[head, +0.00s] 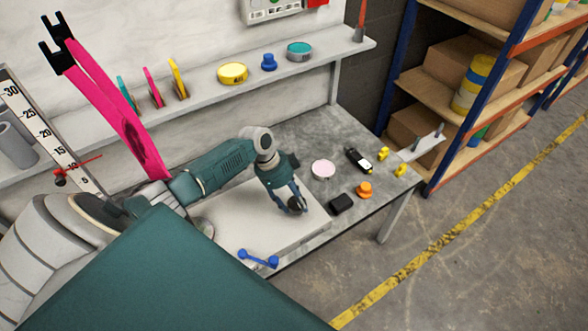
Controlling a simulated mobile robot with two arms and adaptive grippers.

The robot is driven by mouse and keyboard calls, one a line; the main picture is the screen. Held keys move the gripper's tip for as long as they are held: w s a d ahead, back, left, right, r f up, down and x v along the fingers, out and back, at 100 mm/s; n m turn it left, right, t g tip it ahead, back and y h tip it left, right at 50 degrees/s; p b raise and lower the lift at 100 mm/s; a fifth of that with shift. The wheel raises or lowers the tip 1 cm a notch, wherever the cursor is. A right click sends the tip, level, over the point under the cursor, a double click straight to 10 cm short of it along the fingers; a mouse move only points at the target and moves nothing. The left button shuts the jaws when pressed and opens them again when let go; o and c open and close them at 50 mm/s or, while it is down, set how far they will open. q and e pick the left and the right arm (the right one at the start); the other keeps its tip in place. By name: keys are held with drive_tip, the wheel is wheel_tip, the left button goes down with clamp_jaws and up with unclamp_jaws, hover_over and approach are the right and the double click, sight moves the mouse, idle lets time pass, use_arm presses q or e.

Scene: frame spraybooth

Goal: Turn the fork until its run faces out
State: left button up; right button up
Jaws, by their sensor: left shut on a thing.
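The pink fork (117,107) stands tilted at the upper left, its two black ends (56,44) pointing up. A darker glossy patch (147,149) shows low on its near side; its lower end is hidden behind my left arm. My left gripper (297,204) points down over a pale board on the bench, well to the right of the fork. It is shut on a small dark thing, mostly hidden by the fingers; I cannot tell what it is. My right gripper is out of view.
The grey bench (307,126) holds a pink-topped tin (323,169), a black block (341,204), an orange knob (364,190) and a blue tool (258,259). A wall shelf (205,97) with rolls and tins runs behind. A scale (43,133) stands left.

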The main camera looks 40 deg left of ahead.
use_arm(q)
drive_tip(key=o, duration=1.1)
drive_tip(key=shift+w+d+r, duration=0.2)
drive_tip(key=shift+w+r, duration=0.1)
drive_tip(key=shift+w, duration=0.05)
drive_tip(key=shift+f, duration=0.1)
drive_tip(key=shift+s, duration=0.15)
